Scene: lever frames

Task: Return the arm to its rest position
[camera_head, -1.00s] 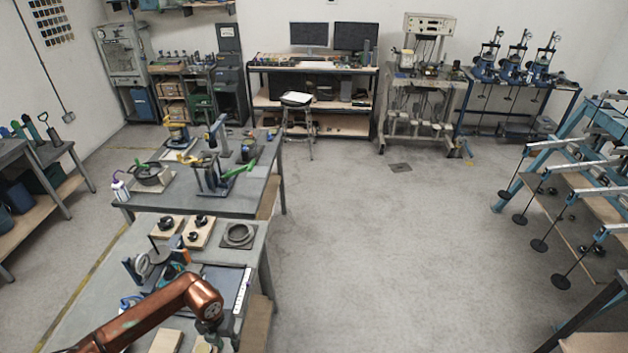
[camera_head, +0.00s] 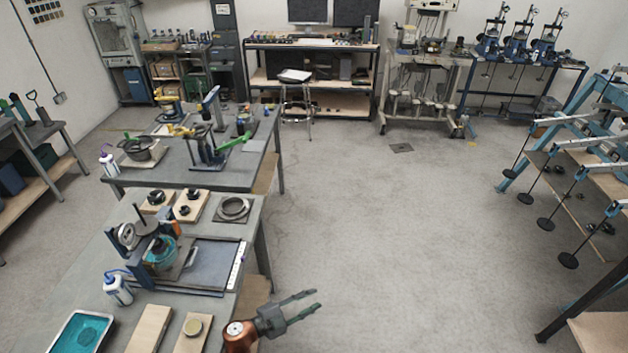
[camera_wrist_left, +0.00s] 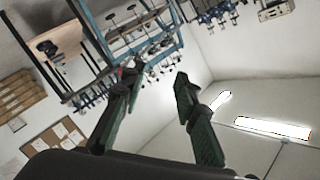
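My left gripper (camera_head: 308,303) is at the bottom middle of the head view, just right of the near table's edge and over the floor. Its two fingers are apart with nothing between them. The copper-coloured left arm (camera_head: 238,334) shows only in its last part, at the bottom edge. In the left wrist view the fingers (camera_wrist_left: 155,100) stand apart against the wall and ceiling, and hold nothing. My right gripper is not in view.
The near table (camera_head: 92,247) carries a device with a dial (camera_head: 126,234), a white bottle (camera_head: 118,288), a teal tray (camera_head: 82,333) and wooden boards (camera_head: 150,328). A blue lever frame (camera_head: 562,118) with hanging weights stands at the right. The floor (camera_head: 390,240) between is clear.

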